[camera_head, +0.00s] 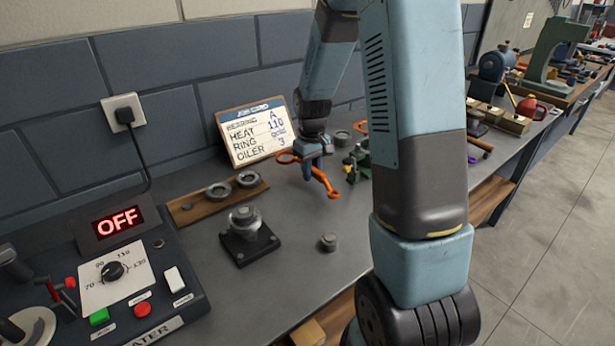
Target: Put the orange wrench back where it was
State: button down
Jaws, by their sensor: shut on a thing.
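The orange wrench (328,184) is in my gripper (313,162), over the grey bench top right of the job card. My gripper is shut on the wrench, near its middle. One ring-shaped end of the wrench shows left of the gripper, and the other end slopes down to the right. I cannot tell whether its lower end touches the bench. Part of the wrench is hidden behind the gripper fingers.
A job card (253,133) leans at the wall. A wooden board with rings (203,211), a black-based fixture (249,250) and a small grey part (328,242) stand nearby. A green vise-like tool (357,162) is close right of the wrench. The heater panel (120,285) reads OFF.

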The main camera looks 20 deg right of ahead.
jog(key=shift+f, duration=1.05)
jog(key=c, duration=0.9)
grip_release()
